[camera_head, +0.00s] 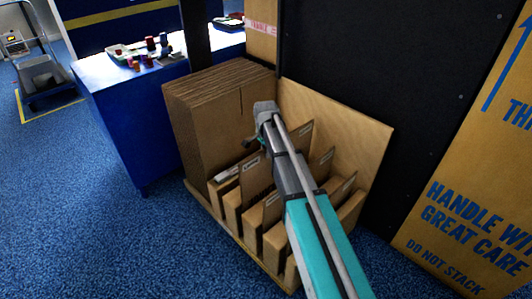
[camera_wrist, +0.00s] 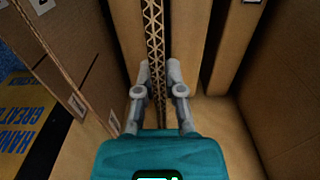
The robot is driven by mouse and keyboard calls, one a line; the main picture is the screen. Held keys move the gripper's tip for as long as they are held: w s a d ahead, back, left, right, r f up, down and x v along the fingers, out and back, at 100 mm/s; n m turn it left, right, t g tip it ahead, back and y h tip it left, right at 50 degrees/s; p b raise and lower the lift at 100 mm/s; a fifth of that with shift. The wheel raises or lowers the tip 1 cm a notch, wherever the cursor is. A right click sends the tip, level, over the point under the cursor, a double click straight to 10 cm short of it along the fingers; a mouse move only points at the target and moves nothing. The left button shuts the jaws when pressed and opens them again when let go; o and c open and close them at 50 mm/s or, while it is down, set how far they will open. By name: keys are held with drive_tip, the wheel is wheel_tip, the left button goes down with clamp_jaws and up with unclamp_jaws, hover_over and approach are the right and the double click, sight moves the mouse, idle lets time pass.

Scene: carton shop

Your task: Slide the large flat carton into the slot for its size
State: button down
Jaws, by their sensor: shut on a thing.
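My gripper (camera_wrist: 160,82) is shut on a brown flat carton, whose corrugated edge (camera_wrist: 154,35) runs between the two fingers in the wrist view. In the head view, my gripper (camera_head: 256,141) is over the rack, beside a stack of tall flat cartons (camera_head: 205,125); my wrist and arm hide part of it and much of the held carton. The wooden slotted rack (camera_head: 345,125) has several upright dividers with small labels. Brown panels stand close on both sides of the held carton in the wrist view. How deep it sits in a slot cannot be told.
A blue table (camera_head: 125,120) with small items stands left of the rack. A dark panel (camera_head: 335,55) rises behind it. A large printed carton (camera_head: 465,190) stands at the right. Blue carpet (camera_head: 110,235) is clear at the front left.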

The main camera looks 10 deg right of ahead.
idle(0.3)
drive_tip(key=c, duration=0.7)
unclamp_jaws()
wheel_tip(320, 180, up, 31)
drive_tip(key=p, duration=3.1)
drive_tip(key=shift+f, duration=0.1)
drive_tip(key=shift+s+d+r+n+p, duration=1.1)
drive_tip(key=shift+s+n, duration=0.7)
drive_tip(key=shift+s, duration=2.3)
drive_tip(key=shift+s+d+r+n+p, duration=1.05)
drive_tip(key=shift+s+n, duration=0.75)
drive_tip(key=shift+s, duration=2.35)
drive_tip(key=shift+s+d+r+n+p, duration=1.05)
drive_tip(key=shift+s+n, duration=0.75)
drive_tip(key=shift+s, duration=2.3)
